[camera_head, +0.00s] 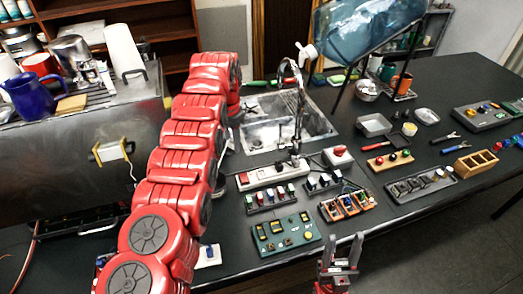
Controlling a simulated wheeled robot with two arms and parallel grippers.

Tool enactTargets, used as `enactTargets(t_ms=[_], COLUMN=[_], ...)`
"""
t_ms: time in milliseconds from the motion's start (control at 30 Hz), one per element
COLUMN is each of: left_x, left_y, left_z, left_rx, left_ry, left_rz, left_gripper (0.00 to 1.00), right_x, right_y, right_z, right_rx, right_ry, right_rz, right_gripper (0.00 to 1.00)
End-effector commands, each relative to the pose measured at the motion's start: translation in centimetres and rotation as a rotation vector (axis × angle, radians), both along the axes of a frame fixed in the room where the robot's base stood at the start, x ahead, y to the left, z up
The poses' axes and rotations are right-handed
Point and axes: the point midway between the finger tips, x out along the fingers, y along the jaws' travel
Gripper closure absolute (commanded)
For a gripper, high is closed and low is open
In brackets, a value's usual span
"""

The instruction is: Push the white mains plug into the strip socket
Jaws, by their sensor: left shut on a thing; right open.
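The white strip socket (275,174) lies on the dark bench in front of the sink, with a red switch at its left end. My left arm rises from the bottom left and bends down near the sink, left of the strip. Its links hide my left gripper and anything in it. I cannot make out the white mains plug. My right gripper (340,251) is open and empty at the bench's front edge, its fingers pointing up, in front of the strip.
A green control panel (286,232), an orange-framed rack (346,205) and small coloured blocks stand close in front of the strip. The tap (297,105) rises behind it. A red-knobbed box (337,155) sits to its right. A steel machine (85,150) fills the left.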

Motion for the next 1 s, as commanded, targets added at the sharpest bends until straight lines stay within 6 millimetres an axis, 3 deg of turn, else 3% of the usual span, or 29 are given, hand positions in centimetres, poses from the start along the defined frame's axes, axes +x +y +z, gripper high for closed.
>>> enactTargets(t_ms=[367,700,1000], left_x=[0.0,-0.4,-0.4], left_y=[-0.5,-2.9,-3.4], left_z=[-0.1,-0.5,-0.6], left_rx=[0.004,0.003,0.004], left_ry=[-0.002,0.001,0.002], left_rz=[-0.056,-0.212,-0.255], left_gripper=[1.0,1.0,1.0], right_x=[0.0,0.0,0.0], right_y=[0.0,0.0,0.0], right_z=[0.6,1.8,2.1], right_rx=[0.0,0.0,0.0], right_ry=[0.0,0.0,0.0], right_rz=[0.0,0.0,0.0], right_gripper=[0.5,0.5,0.5])
